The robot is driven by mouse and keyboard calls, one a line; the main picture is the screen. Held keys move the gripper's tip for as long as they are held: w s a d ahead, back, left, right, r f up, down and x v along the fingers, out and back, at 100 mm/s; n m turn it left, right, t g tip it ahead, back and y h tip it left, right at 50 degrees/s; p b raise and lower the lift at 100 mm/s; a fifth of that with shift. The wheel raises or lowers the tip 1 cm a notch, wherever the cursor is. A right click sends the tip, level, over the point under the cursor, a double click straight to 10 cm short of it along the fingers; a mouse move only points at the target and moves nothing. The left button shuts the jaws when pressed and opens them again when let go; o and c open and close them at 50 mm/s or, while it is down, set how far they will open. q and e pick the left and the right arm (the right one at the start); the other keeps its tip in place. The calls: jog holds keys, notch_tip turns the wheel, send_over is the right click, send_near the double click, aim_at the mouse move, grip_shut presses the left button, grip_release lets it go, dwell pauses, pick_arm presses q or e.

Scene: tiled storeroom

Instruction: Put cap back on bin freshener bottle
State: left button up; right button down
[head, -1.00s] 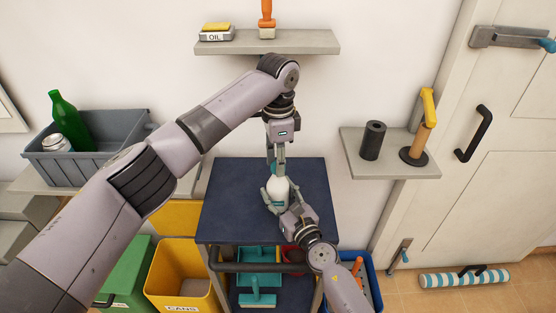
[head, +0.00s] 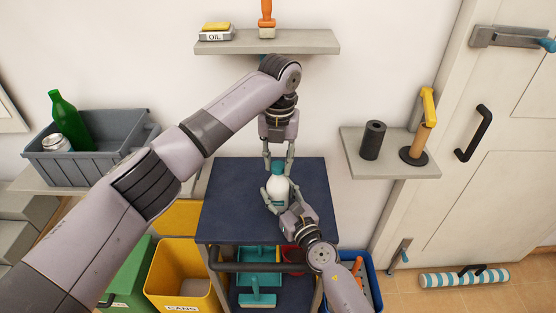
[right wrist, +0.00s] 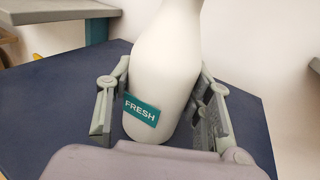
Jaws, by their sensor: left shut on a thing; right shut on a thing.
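The white bottle (head: 277,188) is upright over the dark blue trolley top (head: 226,185). In the right wrist view its body (right wrist: 164,75) shows a teal "FRESH" label, with its top out of frame. My right gripper (head: 278,198) is shut on the bottle's body, one finger on each side. The teal cap (head: 278,167) is at the bottle's neck, above the white shoulder. My left gripper (head: 278,162) comes down from above and is shut on the cap, a finger on either side. I cannot tell whether the cap is fully seated.
A shelf (head: 315,43) hangs above the trolley. A grey crate (head: 105,165) with a green bottle (head: 68,120) and a can stands left. A yellow bin (head: 178,270) is below left. A side shelf (head: 385,165) is right. The trolley top around the bottle is clear.

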pick_arm(q)
jog(key=m, duration=0.4)
jog(key=shift+m, duration=0.4)
jog(key=o, duration=0.7)
jog(key=shift+r, duration=2.3)
jog(key=shift+c, duration=0.5)
